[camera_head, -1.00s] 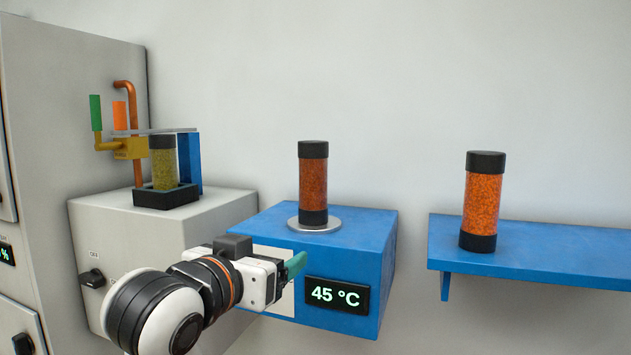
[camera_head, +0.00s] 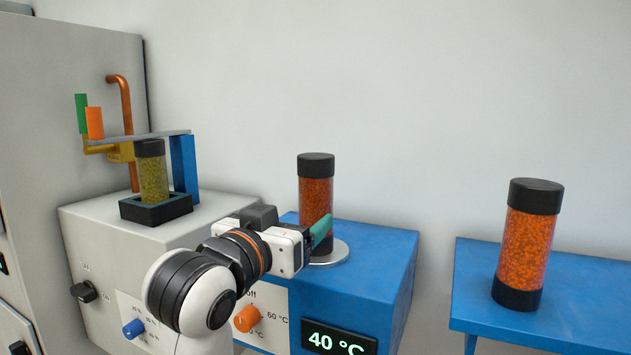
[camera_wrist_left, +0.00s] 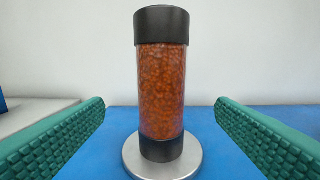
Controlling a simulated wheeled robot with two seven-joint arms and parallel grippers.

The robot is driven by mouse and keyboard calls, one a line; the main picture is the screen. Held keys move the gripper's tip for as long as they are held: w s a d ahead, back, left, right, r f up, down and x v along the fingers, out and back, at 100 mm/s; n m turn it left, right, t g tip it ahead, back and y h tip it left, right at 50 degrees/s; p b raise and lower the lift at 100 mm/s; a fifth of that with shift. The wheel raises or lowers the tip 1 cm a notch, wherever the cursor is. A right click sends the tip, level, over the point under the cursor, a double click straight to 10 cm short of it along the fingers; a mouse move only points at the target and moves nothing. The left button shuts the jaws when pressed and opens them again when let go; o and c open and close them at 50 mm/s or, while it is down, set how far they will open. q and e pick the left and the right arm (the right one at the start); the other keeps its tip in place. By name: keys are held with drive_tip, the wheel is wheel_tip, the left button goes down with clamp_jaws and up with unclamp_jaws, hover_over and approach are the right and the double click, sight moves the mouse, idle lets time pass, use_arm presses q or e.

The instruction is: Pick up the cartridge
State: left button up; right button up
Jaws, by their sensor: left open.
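A dark orange cartridge (camera_head: 316,192) with black caps stands upright on a round silver plate (camera_head: 338,254) on top of the blue heater box (camera_head: 375,262). In the left wrist view the cartridge (camera_wrist_left: 162,88) stands upright in the middle, between and beyond the two green pads. My left gripper (camera_head: 320,232) is open in front of the cartridge. Its pads stand apart on both sides with clear gaps, and nothing is held. In the head view the gripper hides part of the cartridge's lower body. My right gripper is not in view.
A brighter orange cartridge (camera_head: 526,245) stands on a blue shelf (camera_head: 590,290) at right. A yellow-green cartridge (camera_head: 152,175) stands in a black socket (camera_head: 157,212) on the grey box at left, under a grey bar. The heater's display (camera_head: 340,341) reads 40 °C.

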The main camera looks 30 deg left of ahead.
sight(307, 213)
use_arm(q)
drive_tip(key=w, duration=0.3)
drive_tip(key=shift+w+a+p, duration=0.15)
drive_tip(key=shift+w+p, duration=0.1)
drive_tip(key=shift+p, duration=0.05)
drive_tip(key=shift+w+f+p, duration=0.1)
drive_tip(key=shift+w+p, duration=0.45)
drive_tip(key=shift+w, duration=0.6)
drive_tip(key=w+p, duration=0.2)
drive_tip(key=w, duration=0.1)
drive_tip(key=shift+w, duration=0.1)
drive_tip(key=shift+w+a+f, duration=0.1)
drive_tip(key=shift+w+f, duration=0.05)
drive_tip(key=shift+w, duration=0.3)
drive_tip(key=c, duration=1.4)
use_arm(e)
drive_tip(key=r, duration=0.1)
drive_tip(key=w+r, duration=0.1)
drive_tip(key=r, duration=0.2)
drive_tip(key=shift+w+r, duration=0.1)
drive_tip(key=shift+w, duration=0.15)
use_arm(q)
drive_tip(key=shift+o, duration=0.2)
